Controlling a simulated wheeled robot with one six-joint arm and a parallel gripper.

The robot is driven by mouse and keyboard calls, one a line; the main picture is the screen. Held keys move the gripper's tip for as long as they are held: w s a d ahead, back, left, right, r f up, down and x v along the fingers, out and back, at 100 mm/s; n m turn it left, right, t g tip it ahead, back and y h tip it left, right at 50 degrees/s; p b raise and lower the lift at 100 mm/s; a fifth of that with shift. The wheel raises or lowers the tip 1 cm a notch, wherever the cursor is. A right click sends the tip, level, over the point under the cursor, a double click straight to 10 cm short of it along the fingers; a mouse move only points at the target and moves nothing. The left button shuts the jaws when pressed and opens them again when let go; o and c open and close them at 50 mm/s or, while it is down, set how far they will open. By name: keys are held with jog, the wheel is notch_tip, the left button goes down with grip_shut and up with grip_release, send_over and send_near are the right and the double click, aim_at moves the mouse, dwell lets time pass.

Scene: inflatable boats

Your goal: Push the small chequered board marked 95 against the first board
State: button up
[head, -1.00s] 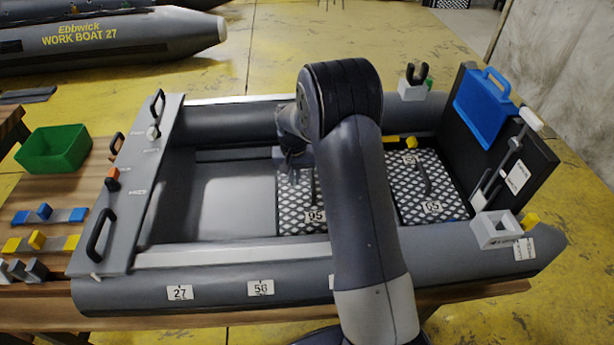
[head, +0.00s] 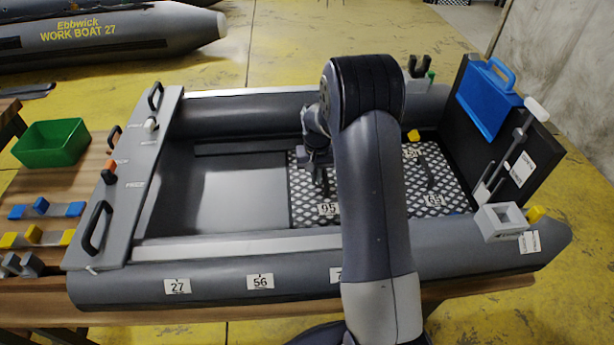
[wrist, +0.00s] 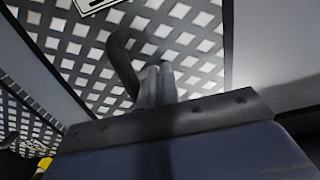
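The small chequered board marked 95 (head: 303,205) lies on the boat's floor, left of my arm. It has a black handle, which shows in the wrist view (wrist: 121,55). The first chequered board (head: 452,193) lies to its right, with its own handle and number tag. My gripper (head: 319,180) is low over the small board at its handle. In the wrist view my fingertips (wrist: 155,85) are together beside the handle and seem to touch it. A grey strip (wrist: 45,65) shows between the two boards there. My arm hides the meeting edges in the head view.
The boat's near tube (head: 220,280) and far tube (head: 240,128) flank the floor. A dark upright panel with a blue case (head: 485,100) stands at the right end. A grey cross-board with handles (head: 130,190) spans the left. Bare floor (head: 220,195) lies left of the small board.

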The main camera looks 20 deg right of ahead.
jog(key=shift+s+d, duration=0.25)
jog(key=shift+d, duration=1.1)
jog(key=shift+s+d, duration=0.3)
jog(key=shift+d, duration=1.1)
jog(key=shift+s+d, duration=0.25)
jog(key=shift+d, duration=1.1)
jog(key=shift+w+a, duration=0.2)
jog(key=shift+a, duration=0.85)
notch_tip(320, 180, up, 9)
jog(key=p, duration=0.6)
notch_tip(320, 180, down, 9)
jog(key=b, duration=0.6)
jog(key=shift+r, duration=0.1)
jog(key=shift+d+f, duration=0.1)
jog(key=shift+f, duration=0.2)
jog(key=shift+s+d+r, duration=0.15)
jog(key=shift+d+r, duration=0.05)
jog(key=shift+d, duration=0.6)
